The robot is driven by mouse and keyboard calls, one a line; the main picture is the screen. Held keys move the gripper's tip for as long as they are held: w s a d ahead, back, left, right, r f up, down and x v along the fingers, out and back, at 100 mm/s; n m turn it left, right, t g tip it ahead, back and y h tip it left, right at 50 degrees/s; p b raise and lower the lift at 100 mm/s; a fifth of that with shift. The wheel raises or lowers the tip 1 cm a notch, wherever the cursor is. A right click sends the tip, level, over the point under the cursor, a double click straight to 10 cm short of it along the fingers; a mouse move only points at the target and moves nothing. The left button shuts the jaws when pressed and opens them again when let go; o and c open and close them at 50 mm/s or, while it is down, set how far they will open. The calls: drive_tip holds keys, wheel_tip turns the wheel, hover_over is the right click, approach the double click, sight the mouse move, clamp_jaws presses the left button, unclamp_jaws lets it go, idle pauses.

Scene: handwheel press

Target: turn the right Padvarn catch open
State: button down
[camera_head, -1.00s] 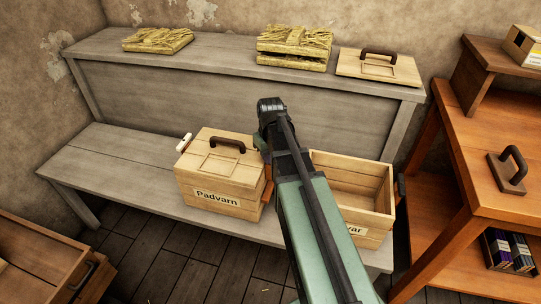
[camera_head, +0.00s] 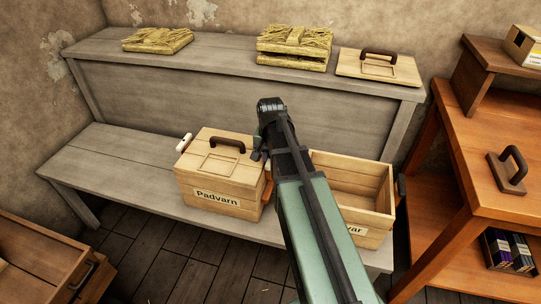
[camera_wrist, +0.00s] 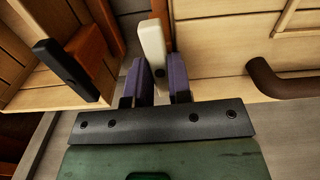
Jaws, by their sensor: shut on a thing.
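The Padvarn box (camera_head: 218,178) stands on the bench with its lid on and a dark handle (camera_head: 228,144) on top. Its left white catch (camera_head: 184,142) sticks out at the left end. The right catch is hidden behind my arm in the head view. In the wrist view a white catch (camera_wrist: 152,46) stands beside the pale box, in front of an orange-brown block (camera_wrist: 161,10). My gripper (camera_wrist: 160,78) has its two purple fingers on either side of that catch, shut on it. In the head view the fingers are mostly hidden.
An open wooden box (camera_head: 360,190) with a label ending in "var" stands close on the right; its dark catch (camera_wrist: 66,70) is near my gripper. A loose lid (camera_head: 378,67) and straw bundles (camera_head: 295,45) lie on the upper shelf. The bench left of Padvarn is clear.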

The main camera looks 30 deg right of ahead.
drive_tip(key=shift+m, duration=0.3)
drive_tip(key=c, duration=1)
unclamp_jaws()
drive_tip(key=shift+c, duration=0.2)
wheel_tip(320, 180, up, 11)
drive_tip(key=p, duration=1)
drive_tip(key=shift+p, duration=0.4)
drive_tip(key=shift+f, duration=0.1)
